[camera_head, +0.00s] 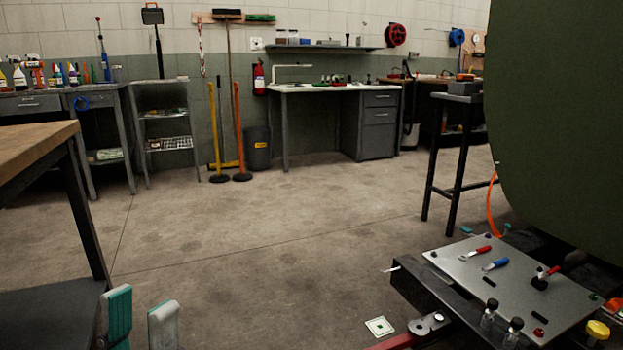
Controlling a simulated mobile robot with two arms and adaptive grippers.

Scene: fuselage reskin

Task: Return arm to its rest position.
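My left gripper (141,305) shows at the bottom left edge of the head view. Its two teal and grey fingertips point up with a gap between them, and nothing is seen in the gap. The rest of that gripper and its arm are below the picture. My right gripper is not in view.
A wooden-topped table (35,148) stands at the left, close to my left gripper. A metal tool plate (520,285) with wrenches is at lower right, below a large dark green curved panel (560,130). A workbench (330,87) stands at the back wall. The middle floor is clear.

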